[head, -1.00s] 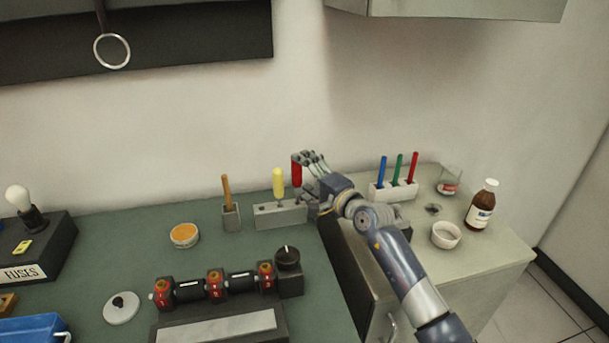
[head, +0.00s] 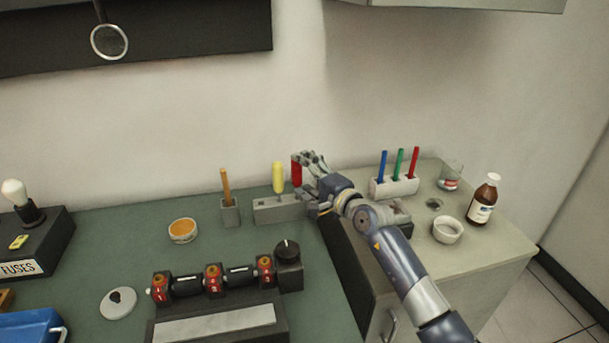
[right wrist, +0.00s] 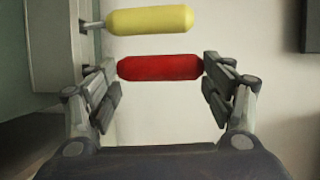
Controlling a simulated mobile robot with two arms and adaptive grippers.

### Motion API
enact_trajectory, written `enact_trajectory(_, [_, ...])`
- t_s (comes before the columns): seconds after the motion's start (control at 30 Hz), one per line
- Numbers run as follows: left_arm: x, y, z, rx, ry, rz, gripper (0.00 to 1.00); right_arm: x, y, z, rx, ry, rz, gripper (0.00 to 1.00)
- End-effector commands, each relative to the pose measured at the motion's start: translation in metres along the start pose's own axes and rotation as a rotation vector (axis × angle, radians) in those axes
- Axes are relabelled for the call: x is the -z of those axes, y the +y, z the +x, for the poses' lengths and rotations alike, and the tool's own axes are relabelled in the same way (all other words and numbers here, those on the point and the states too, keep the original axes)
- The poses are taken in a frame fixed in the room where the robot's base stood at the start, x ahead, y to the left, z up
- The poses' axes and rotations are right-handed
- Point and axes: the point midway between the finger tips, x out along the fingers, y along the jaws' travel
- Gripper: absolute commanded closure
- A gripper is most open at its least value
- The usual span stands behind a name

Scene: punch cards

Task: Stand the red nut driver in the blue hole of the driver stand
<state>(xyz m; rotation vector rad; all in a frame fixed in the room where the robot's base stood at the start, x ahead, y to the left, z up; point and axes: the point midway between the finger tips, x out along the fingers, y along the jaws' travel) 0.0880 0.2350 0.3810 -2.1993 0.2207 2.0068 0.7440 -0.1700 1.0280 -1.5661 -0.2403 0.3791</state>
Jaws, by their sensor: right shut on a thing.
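The red nut driver (head: 297,171) is upright above the right end of the grey driver stand (head: 270,210). My right gripper (head: 304,170) is shut on its red handle, which also shows between the fingers in the right wrist view (right wrist: 160,68). The driver's shaft and tip are hidden, so I cannot tell whether the tip is in a hole. A yellow-handled driver (head: 279,178) stands in the stand just left of the red one, and it shows alongside in the right wrist view (right wrist: 150,19). The blue hole cannot be made out. My left gripper is not in view.
A small grey holder with a brown-handled tool (head: 226,186) stands left of the stand. To the right are a white rack (head: 395,188) with coloured sticks, a white bowl (head: 447,230) and a brown bottle (head: 483,201). The wall is close behind.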

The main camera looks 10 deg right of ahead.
Motion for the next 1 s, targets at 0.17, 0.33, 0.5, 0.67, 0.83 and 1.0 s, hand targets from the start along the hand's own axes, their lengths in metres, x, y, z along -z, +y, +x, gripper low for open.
enact_trajectory(0.17, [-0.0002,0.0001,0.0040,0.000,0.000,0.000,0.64,-0.0002,0.0044,0.0005,0.000,0.000,-0.001,0.54])
enact_trajectory(0.33, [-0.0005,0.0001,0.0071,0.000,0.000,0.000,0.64,-0.0004,0.0082,0.0009,0.000,0.000,-0.001,0.54])
enact_trajectory(0.5, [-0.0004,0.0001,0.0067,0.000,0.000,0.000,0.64,-0.0003,0.0077,0.0008,0.000,0.000,0.000,0.54])
enact_trajectory(0.67, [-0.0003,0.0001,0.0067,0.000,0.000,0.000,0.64,-0.0002,0.0077,0.0008,0.001,0.000,0.000,0.10])
enact_trajectory(0.83, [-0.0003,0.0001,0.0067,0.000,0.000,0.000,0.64,-0.0003,0.0078,0.0008,0.000,0.000,0.000,0.02])
enact_trajectory(1.0, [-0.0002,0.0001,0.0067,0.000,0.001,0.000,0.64,-0.0003,0.0079,0.0008,0.000,0.000,0.000,0.02])
